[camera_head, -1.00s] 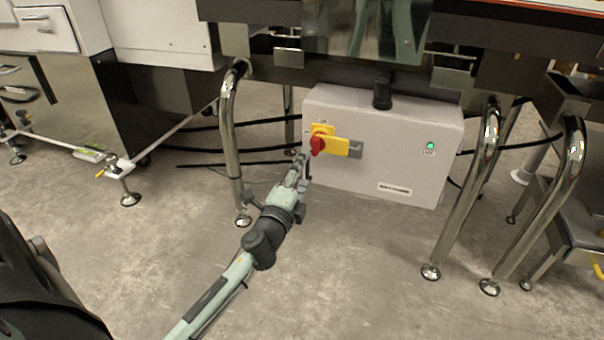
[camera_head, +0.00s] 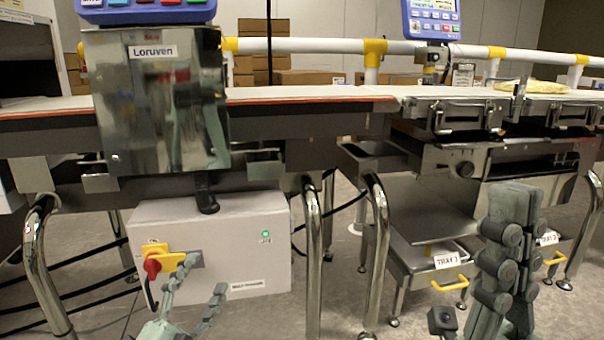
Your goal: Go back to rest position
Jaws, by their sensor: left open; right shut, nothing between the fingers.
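My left gripper (camera_head: 205,275) is at the lower left, its two fingers spread and empty. It is in front of the grey control box (camera_head: 250,235), and one fingertip overlaps the yellow piece beside the red knob (camera_head: 152,266). I cannot tell if it touches. My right gripper (camera_head: 514,195) stands upright at the lower right, close to the camera. Its fingers are together with nothing between them.
The checkweigher belt (camera_head: 300,92) runs across above the box, with a steel Loruven housing (camera_head: 150,110) on it. Chromed legs (camera_head: 312,255) stand between my grippers. Trays with yellow handles (camera_head: 450,286) are low on the right. A blue display (camera_head: 432,18) is above.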

